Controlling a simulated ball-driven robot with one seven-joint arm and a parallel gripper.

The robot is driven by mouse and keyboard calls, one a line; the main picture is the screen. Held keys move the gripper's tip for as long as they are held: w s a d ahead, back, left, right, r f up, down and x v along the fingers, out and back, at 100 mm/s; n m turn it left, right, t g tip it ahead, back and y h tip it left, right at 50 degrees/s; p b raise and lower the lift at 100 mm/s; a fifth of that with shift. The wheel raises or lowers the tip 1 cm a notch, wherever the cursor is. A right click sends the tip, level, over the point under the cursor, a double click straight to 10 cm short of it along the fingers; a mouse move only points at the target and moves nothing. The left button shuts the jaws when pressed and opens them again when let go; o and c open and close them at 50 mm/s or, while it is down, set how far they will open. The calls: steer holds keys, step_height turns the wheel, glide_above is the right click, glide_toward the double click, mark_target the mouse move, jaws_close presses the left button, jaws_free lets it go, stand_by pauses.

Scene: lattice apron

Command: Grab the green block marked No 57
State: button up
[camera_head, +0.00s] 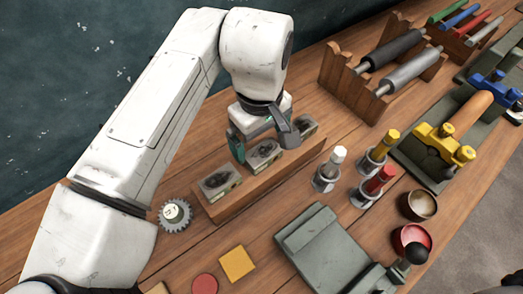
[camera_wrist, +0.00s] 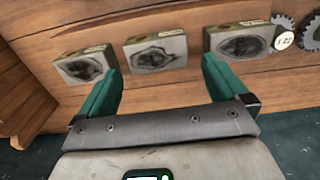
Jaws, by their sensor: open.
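Three similar blocks stand in a row on a wooden rack, each with a grey face, a dark oval patch and small pale labels. In the head view they are the left block (camera_head: 219,183), middle block (camera_head: 264,154) and right block (camera_head: 307,125), with some green on their sides. The wrist view shows them reversed: middle block (camera_wrist: 156,53), one at left (camera_wrist: 84,66), one at right (camera_wrist: 237,42). No number 57 is readable. My gripper (camera_head: 263,142) is open and empty over the middle block; in the wrist view its fingers (camera_wrist: 160,72) flank that block, apparently short of it.
The rack (camera_head: 238,199) has a toothed gear (camera_head: 175,215) beside its left end. Several capped bottles, including a white-topped one (camera_head: 330,169), stand to the right. A grey-green box (camera_head: 322,245) lies in front. Wooden roller stands (camera_head: 345,80) are behind.

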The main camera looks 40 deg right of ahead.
mark_target(262, 152)
steer(key=shift+s+d+f+p, duration=0.1)
steer(key=shift+f+p, duration=0.2)
steer(key=shift+f, duration=1.05)
steer(key=shift+s+d+f+p, duration=0.1)
steer(key=shift+f+p, duration=0.15)
steer(key=shift+f, duration=1.1)
steer(key=shift+c, duration=0.2)
steer(key=shift+r, duration=0.1)
steer(key=c, duration=1.4)
